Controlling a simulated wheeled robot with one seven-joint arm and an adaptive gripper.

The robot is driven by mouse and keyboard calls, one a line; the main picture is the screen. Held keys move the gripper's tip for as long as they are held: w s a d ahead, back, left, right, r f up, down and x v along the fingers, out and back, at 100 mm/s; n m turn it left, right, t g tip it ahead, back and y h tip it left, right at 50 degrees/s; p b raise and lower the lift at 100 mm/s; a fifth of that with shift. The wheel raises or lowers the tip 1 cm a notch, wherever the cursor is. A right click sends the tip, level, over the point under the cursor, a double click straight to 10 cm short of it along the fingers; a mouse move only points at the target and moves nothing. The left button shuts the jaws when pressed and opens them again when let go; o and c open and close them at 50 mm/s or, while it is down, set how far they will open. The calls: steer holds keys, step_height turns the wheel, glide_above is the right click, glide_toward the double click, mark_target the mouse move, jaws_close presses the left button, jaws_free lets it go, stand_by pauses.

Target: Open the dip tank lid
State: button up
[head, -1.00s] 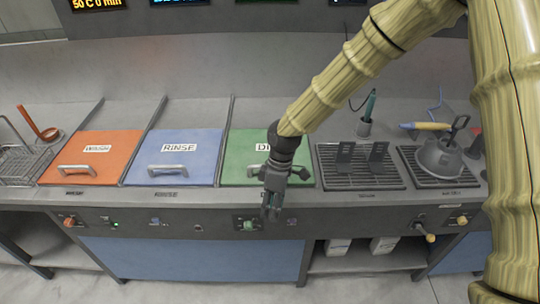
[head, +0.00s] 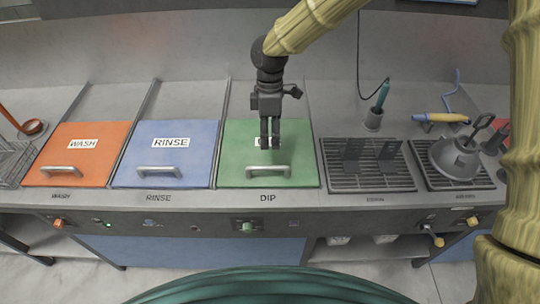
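The green dip tank lid (head: 235,150) lies shut in the counter, with "DIP" printed on the counter edge below it. Its pale bar handle (head: 268,170) runs across the lid near the front edge. My gripper (head: 269,146) points down over the lid, a little behind the handle in the picture, and covers most of the lid's label. Its two dark fingers look close together with a narrow gap between them. Nothing shows between them. How high the fingertips are above the lid is hard to tell.
The blue rinse lid (head: 170,150) and orange wash lid (head: 82,152) lie shut to the left. To the right are a dark grate with two plates (head: 368,165), a kettle-like vessel (head: 455,158) on another grate, and a green-handled tool in a holder (head: 374,118). Knobs line the front panel.

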steer(key=f, duration=0.2)
steer(key=s+f+p, duration=0.1)
steer(key=f, duration=0.2)
steer(key=s+f+p, duration=0.1)
steer(key=f, duration=0.2)
steer(key=shift+f+p, duration=0.35)
steer(key=shift+f, duration=0.35)
steer(key=shift+s, duration=0.1)
jaws_close()
